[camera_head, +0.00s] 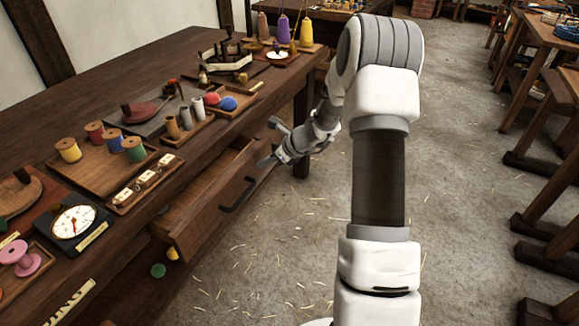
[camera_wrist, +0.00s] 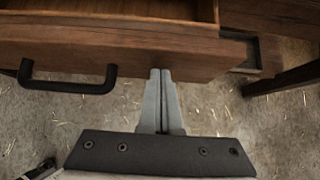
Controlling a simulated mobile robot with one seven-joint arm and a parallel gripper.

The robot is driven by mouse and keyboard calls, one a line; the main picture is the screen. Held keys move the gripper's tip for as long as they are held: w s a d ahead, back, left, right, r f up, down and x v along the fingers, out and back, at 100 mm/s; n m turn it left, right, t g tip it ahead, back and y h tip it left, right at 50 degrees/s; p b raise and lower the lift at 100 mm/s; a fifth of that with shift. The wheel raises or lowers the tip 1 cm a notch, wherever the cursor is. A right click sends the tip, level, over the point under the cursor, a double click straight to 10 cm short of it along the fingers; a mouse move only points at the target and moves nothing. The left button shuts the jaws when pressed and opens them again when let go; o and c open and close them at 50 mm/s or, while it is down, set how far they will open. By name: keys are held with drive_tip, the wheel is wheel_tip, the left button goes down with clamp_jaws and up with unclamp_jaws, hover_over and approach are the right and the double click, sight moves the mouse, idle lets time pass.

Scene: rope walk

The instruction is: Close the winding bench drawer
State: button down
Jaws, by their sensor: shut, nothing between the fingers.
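The winding bench (camera_head: 110,75) is dark wood and fills the left of the head view. Its drawer (camera_head: 190,226) stands pulled out below the top, with a black bar handle (camera_head: 238,194) on its front. My gripper (camera_head: 266,162) is at the far end of the drawer front. In the wrist view the drawer front (camera_wrist: 185,47) spans the top, with the handle (camera_wrist: 68,86) to the left. The shut, empty fingers (camera_wrist: 160,73) point at the front, right of the handle. I cannot tell whether the tips touch it.
Spools, a dial gauge (camera_head: 73,222) and trays stand on the bench top. A bench leg (camera_head: 302,120) is just beyond my gripper. Tables stand along the right, and the straw-strewn floor between is clear.

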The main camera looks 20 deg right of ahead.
drive_tip(key=w+a+p, duration=0.1)
drive_tip(key=w+a, duration=0.1)
drive_tip(key=w, duration=0.1)
drive_tip(key=w+a+p, duration=0.1)
drive_tip(key=w+a, duration=0.1)
drive_tip(key=w, duration=0.1)
drive_tip(key=w+a+p, duration=0.1)
drive_tip(key=w+a, duration=0.1)
drive_tip(key=shift+w+a, duration=0.4)
drive_tip(key=shift+w+r, duration=0.1)
drive_tip(key=shift+a, duration=0.2)
